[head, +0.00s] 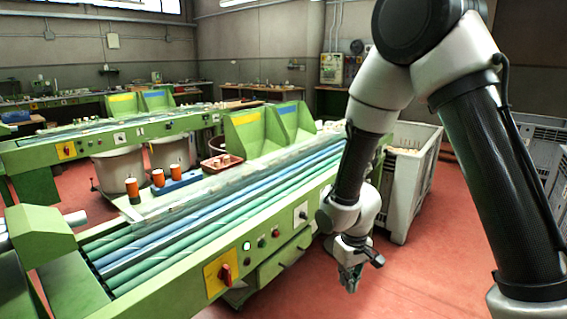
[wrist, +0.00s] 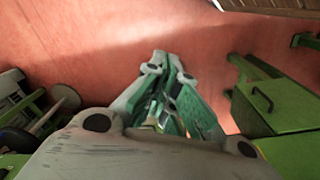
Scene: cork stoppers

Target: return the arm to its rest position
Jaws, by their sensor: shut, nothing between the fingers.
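My gripper (head: 350,284) hangs at the end of my arm in the head view, pointing down over the red floor. It is just right of the front side of the green machine and apart from it. In the wrist view the fingers (wrist: 167,62) are together with nothing between them, and bare floor lies beyond. My arm rises from the lower right, bends at the top of the head view and comes down to the gripper.
The green roller machine (head: 222,268) runs across the left and middle. Its drawer (wrist: 280,105) is right of the fingers in the wrist view. A large grey bin (head: 412,195) stands behind my forearm. Red floor (head: 420,270) is clear between gripper and upper arm.

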